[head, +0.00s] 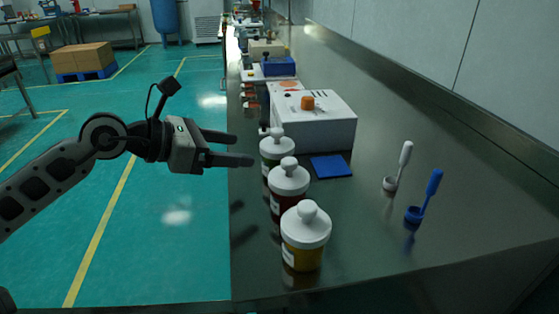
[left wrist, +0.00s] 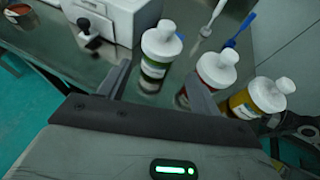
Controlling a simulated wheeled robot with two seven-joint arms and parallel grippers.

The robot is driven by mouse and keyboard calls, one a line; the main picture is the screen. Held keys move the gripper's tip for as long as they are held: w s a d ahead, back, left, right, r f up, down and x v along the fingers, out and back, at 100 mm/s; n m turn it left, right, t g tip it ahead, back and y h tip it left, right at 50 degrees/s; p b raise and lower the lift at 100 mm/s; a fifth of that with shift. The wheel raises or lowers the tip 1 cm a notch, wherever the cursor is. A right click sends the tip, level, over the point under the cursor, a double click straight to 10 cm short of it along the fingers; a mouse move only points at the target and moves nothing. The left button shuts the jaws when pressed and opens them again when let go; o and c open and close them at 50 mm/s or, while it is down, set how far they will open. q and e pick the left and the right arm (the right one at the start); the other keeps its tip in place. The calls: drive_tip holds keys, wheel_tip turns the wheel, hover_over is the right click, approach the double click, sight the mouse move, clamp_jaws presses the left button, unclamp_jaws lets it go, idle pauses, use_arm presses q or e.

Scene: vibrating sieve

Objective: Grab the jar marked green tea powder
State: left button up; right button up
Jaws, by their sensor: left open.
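Three white-lidded jars stand upright in a row along the bench's left edge. The farthest has a green body (head: 277,148); it also shows in the left wrist view (left wrist: 155,66). Its label is too small to read. The middle jar is dark red (head: 288,184), and the nearest is yellow (head: 304,240). My left gripper (head: 243,149) is open and empty, just left of the green jar, fingers pointing toward it. In the left wrist view the green jar appears ahead between the open fingers (left wrist: 160,86), apart from them. My right gripper is not in view.
A white machine (head: 312,122) with an orange knob stands behind the green jar. A blue pad (head: 331,166) lies right of the jars. A white spoon in a holder (head: 398,168) and a blue one (head: 424,196) stand further right. The bench's front middle is clear.

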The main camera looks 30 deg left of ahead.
sight(284, 156)
use_arm(q)
drive_tip(key=p+x, duration=0.1)
drive_tip(key=x, duration=0.4)
drive_tip(key=shift+w, duration=0.2)
drive_tip(key=shift+f+p+x, duration=0.2)
drive_tip(key=shift+p+x, duration=0.05)
drive_tip(key=shift+x, duration=1.4)
drive_tip(key=shift+f+p+x, duration=0.2)
drive_tip(key=shift+p+x, duration=0.05)
drive_tip(key=shift+x, duration=1.45)
drive_tip(key=shift+s, duration=0.2)
drive_tip(key=c, duration=0.9)
